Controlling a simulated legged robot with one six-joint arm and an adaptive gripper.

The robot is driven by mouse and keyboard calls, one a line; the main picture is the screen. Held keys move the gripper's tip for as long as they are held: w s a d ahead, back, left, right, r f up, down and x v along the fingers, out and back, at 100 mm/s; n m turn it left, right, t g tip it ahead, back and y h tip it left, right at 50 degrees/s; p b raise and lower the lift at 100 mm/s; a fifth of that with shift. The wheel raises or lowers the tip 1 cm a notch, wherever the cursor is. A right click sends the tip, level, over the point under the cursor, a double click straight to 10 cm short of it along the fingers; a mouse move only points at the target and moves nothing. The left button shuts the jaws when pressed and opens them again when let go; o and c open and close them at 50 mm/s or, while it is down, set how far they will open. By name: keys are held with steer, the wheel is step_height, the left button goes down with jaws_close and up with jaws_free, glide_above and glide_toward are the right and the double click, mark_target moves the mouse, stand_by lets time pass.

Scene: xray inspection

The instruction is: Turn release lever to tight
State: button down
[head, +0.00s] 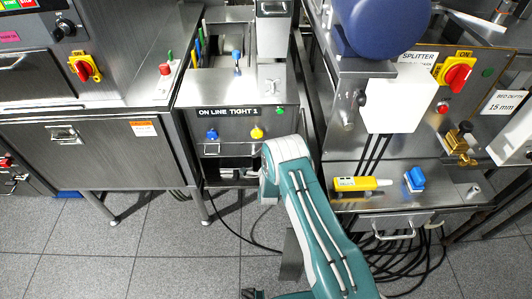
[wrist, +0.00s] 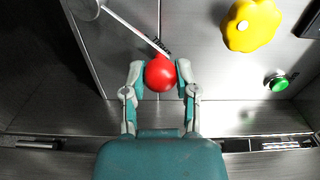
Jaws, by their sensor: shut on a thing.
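In the wrist view, a red ball knob (wrist: 160,76) sits between the two fingers of my gripper (wrist: 160,68). The fingers are shut on it, one on each side. A thin pale rod (wrist: 122,22) slants from the upper left down to a dark end just behind the ball; it looks like the release lever's arm. The red ball cannot be made out there, and my gripper is small and partly hidden below the panel's knobs.
A yellow knob (wrist: 252,25) and a green button (wrist: 278,82) lie right of the ball. A blue knob (head: 211,134) is on the same panel. To the right, a bench holds a yellow device (head: 362,184) and a blue item (head: 415,179). Black cables lie below.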

steer(key=shift+c, duration=1.9)
jaws_free()
steer(key=shift+d+f, duration=0.15)
steer(key=s, duration=1.2)
steer(key=shift+a, duration=0.25)
